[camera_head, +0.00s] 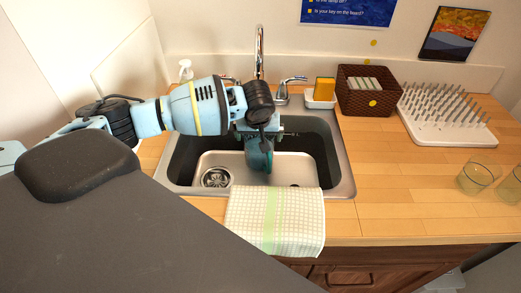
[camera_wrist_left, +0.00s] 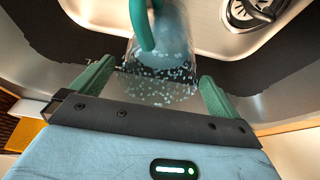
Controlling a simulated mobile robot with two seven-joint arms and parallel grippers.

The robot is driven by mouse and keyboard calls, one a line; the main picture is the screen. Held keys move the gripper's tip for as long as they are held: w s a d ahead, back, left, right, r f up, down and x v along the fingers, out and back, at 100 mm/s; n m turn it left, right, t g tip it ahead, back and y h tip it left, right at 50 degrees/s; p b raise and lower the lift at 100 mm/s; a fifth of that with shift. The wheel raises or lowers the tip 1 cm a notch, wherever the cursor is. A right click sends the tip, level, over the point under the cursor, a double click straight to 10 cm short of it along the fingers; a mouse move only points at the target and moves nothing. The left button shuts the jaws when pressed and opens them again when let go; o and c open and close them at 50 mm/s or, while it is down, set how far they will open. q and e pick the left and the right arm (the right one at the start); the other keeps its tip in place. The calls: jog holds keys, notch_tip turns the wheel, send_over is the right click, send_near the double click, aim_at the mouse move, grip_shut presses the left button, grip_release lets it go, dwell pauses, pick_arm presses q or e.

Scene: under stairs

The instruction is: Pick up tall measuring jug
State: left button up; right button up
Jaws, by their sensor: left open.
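The tall measuring jug (camera_wrist_left: 165,62) shows in the left wrist view as a see-through body with pale specks and a teal handle. It is in the sink, and in the head view a teal part of it (camera_head: 259,158) shows below my gripper. My left gripper (camera_head: 262,138) hangs over the sink and hides much of the jug. In the left wrist view, its two green fingers (camera_wrist_left: 155,85) are open, one on each side of the jug's near end. I cannot tell whether they touch it. My right gripper is not in view.
The sink rim (camera_head: 345,165) surrounds the jug, with a tap (camera_head: 260,55) behind. A checked towel (camera_head: 275,220) hangs over the front edge. A sponge (camera_head: 325,88), a basket (camera_head: 350,95) and a drying rack (camera_head: 450,132) stand behind right. Glasses (camera_head: 474,180) stand at right; the counter between is clear.

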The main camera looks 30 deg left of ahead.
aim_at(259, 141)
pick_arm(q)
jog(key=x, duration=0.5)
jog(key=shift+b, duration=0.35)
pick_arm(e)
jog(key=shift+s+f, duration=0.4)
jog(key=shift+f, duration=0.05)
pick_arm(q)
jog(key=c, duration=1.3)
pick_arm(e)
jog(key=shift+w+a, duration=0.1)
pick_arm(q)
jog(key=shift+r, duration=0.1)
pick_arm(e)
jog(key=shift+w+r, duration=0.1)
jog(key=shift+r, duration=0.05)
